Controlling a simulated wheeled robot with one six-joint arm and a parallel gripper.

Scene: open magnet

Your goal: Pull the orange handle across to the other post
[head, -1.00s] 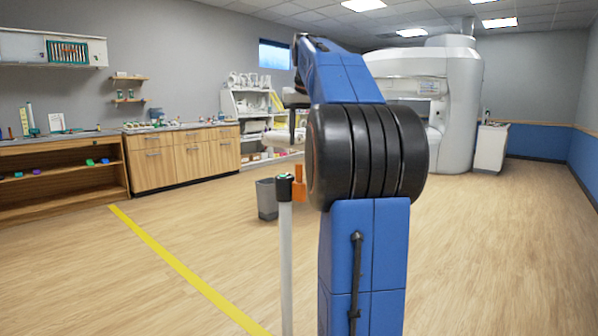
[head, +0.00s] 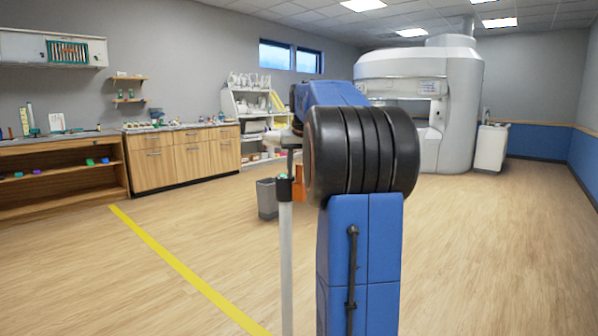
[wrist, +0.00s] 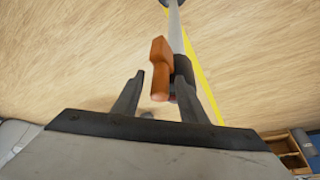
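The orange handle (head: 298,183) sits at the top of a pale grey post (head: 286,265), beside the post's black cap (head: 284,188). In the wrist view the orange handle (wrist: 160,62) lies between the two dark fingers of my gripper (wrist: 158,80). The fingers are apart, with a clear gap to the left of the handle. The right finger is close to the black cap; I cannot tell whether they touch. In the head view my gripper is just above the post top, partly hidden by my blue arm. A second post is not visible.
A grey bin (head: 267,198) stands on the floor behind the post. A yellow floor line (head: 185,270) runs along the left. Wooden cabinets (head: 182,158) line the left wall. A large white scanner (head: 455,100) stands at the back. The floor on the right is open.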

